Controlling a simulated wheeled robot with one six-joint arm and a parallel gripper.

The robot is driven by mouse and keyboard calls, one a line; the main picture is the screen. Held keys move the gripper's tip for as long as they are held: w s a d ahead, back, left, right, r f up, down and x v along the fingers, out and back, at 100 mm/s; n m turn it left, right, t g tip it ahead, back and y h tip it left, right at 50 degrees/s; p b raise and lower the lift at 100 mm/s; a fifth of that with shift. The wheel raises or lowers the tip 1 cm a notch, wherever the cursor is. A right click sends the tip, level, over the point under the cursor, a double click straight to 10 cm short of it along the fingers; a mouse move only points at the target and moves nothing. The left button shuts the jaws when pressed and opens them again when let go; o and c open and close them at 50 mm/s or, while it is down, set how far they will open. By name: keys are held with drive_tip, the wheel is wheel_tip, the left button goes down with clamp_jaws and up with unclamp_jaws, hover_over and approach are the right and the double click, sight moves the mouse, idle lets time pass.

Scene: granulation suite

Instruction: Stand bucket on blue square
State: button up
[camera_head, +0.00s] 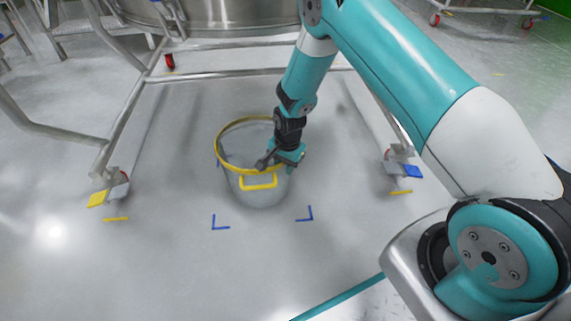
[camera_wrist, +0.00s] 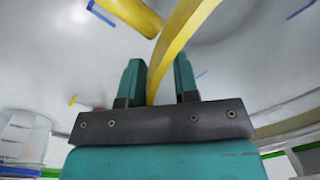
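The bucket (camera_head: 262,194) is grey and see-through, with a yellow rim and a yellow handle (camera_head: 258,182) on its near side. It looks upright. Blue corner marks (camera_head: 220,223) on the floor outline the blue square; the bucket appears inside them, and the far right corner is hidden. Whether its base touches the floor is hard to tell. My gripper (camera_head: 283,160) is at the bucket's right rim. In the wrist view, the yellow rim (camera_wrist: 165,55) passes between the two fingers of my gripper (camera_wrist: 160,75), with a visible gap beside the right finger.
A large steel vessel (camera_head: 215,12) on a wheeled tubular frame (camera_head: 130,110) stands behind and around the bucket. Frame casters with a yellow pedal (camera_head: 98,199) and a blue pedal (camera_head: 412,171) stand left and right. The floor in front is clear.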

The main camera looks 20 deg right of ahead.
drive_tip(key=s+a+r+n+p, duration=0.1)
drive_tip(key=r+p, duration=0.2)
drive_tip(key=r, duration=0.5)
drive_tip(key=s+a+r+n+y+p, duration=0.1)
drive_tip(key=s+a+r+n+p, duration=0.1)
drive_tip(key=r, duration=0.7)
drive_tip(key=s+a+r+n+p, duration=0.1)
drive_tip(key=r+p, duration=0.2)
drive_tip(key=r, duration=0.5)
drive_tip(key=s+a+r+n+y, duration=0.1)
drive_tip(key=s+a+r+n, duration=0.1)
drive_tip(key=s+r+n, duration=0.5)
drive_tip(key=s+a+r+n+y, duration=0.1)
drive_tip(key=s+a+r+n, duration=0.2)
drive_tip(key=s+r+n, duration=0.4)
drive_tip(key=s+r, duration=0.5)
drive_tip(key=s, duration=0.6)
drive_tip(key=shift+s+a+g+y, duration=0.25)
drive_tip(key=shift+a+g+y, duration=0.05)
drive_tip(key=shift+g, duration=0.1)
drive_tip(key=shift+w, duration=0.1)
